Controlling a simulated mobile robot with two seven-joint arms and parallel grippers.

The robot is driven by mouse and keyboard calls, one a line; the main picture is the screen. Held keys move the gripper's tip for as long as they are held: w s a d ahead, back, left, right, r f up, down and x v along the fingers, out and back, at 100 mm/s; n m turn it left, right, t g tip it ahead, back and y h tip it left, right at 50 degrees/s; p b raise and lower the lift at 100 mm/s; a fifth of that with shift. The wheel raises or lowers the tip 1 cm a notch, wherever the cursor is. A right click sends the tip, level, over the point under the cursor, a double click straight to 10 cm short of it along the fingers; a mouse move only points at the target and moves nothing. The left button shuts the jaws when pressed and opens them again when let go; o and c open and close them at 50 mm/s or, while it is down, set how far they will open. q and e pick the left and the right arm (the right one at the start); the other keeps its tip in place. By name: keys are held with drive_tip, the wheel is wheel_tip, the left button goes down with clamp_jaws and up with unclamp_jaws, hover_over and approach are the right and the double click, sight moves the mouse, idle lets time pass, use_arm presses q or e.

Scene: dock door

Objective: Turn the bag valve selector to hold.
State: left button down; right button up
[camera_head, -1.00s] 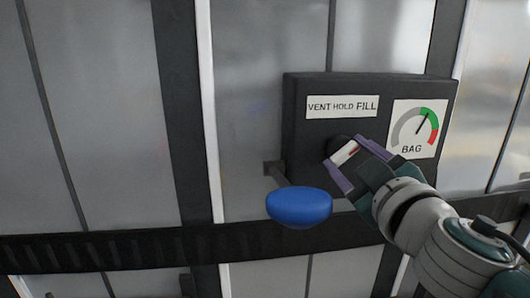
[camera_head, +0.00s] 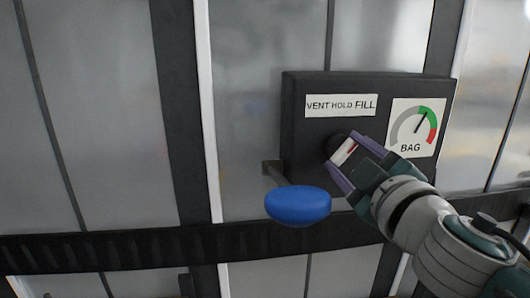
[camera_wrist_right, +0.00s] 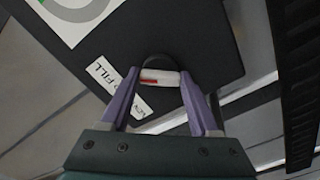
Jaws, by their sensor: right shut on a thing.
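The bag valve selector (camera_head: 345,152) is a white bar with a red mark on a round black hub, on the front of a dark box (camera_head: 300,140). A label reading VENT HOLD FILL (camera_head: 341,105) is above it. My right gripper (camera_head: 347,162) is shut on the selector bar, with one purple finger at each end. The bar slants, its upper end to the right. In the right wrist view the selector (camera_wrist_right: 162,77) lies between the fingertips of my right gripper (camera_wrist_right: 158,85), and the label (camera_wrist_right: 118,85) is partly hidden. My left gripper is not in view.
A BAG gauge (camera_head: 417,128) is right of the selector, its needle near the green part. A blue knob (camera_head: 298,205) on a lever sticks out below left of the box. A dark rail (camera_head: 120,248) crosses the grey door panels (camera_head: 100,110).

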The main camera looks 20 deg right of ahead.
drive_tip(key=n, duration=0.4)
drive_tip(key=shift+n, duration=1.7)
drive_tip(key=o, duration=1.4)
drive_tip(key=shift+c, duration=0.2)
